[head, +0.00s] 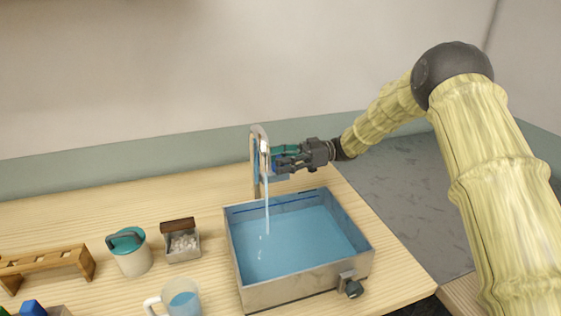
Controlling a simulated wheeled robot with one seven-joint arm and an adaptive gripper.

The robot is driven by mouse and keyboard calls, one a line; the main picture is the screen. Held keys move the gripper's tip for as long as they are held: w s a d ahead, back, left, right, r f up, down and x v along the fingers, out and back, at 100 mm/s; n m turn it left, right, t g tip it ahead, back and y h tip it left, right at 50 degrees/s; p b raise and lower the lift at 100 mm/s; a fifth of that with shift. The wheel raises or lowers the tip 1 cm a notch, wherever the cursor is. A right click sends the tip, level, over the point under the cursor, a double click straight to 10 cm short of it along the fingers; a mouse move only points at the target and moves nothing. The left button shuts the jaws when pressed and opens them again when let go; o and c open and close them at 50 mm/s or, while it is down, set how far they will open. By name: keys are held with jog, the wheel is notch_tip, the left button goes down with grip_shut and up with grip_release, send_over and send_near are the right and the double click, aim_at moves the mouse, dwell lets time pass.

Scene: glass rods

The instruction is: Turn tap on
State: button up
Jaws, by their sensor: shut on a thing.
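The tap (261,135) stands upright behind the basin, with a curved metal spout on a tan post. A pale stream of water (267,208) falls from the spout into the metal basin (303,284), which holds blue water. My gripper (278,162) reaches in from the right and is shut on the tap, just below the spout. The exact part between the fingers is too small and partly hidden to make out.
A white jug (180,298) of blue water, a teal-lidded container (132,258), a small box of white pieces (184,246) and a wooden rack (45,263) stand left of the basin. A dark-knobbed valve (352,286) is on the basin's front.

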dwell(0.3)
jog(key=o, duration=1)
jog(key=shift+c, duration=0.2)
jog(key=shift+d, duration=0.1)
jog(key=v, duration=1.2)
